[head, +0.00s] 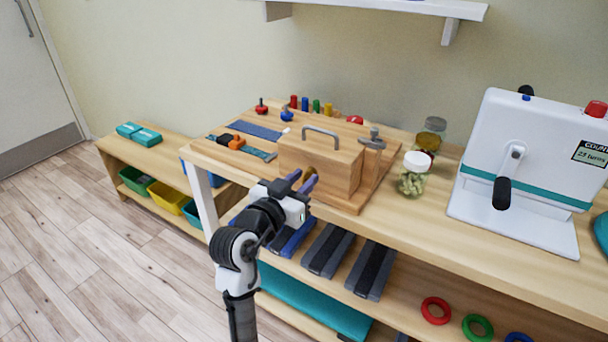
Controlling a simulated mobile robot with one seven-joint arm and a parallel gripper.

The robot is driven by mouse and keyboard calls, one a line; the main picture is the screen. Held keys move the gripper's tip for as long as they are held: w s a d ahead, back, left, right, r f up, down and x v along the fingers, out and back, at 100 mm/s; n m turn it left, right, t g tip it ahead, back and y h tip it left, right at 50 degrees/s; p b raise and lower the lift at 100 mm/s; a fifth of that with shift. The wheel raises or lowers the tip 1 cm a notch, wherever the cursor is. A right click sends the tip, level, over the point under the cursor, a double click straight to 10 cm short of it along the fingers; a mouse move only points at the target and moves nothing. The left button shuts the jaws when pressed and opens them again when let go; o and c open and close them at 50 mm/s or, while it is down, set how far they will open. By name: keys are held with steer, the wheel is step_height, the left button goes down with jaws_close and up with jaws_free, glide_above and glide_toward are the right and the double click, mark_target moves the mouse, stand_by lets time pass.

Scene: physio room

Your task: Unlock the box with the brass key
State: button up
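A wooden box (343,182) with a grey metal handle on its lid stands on a wooden base board on the bench. Its lid looks closed. My gripper (302,181) is at the box's front face, near the left side. Its two purplish fingers point at the box and show a small gap. A small brass-coloured piece (311,172) shows just beyond the fingertips, against the front face. I cannot tell whether it is the brass key or part of the lock, nor whether the fingers grip it. The keyhole is not clearly visible.
A metal clamp-like fitting (372,140) stands right of the box. A glass jar (412,182) and a white crank machine (520,160) are further right. A lower shelf holds dark weights (328,249).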

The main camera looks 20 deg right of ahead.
steer(key=shift+w+d, duration=0.35)
steer(key=shift+d, duration=0.15)
jaws_close()
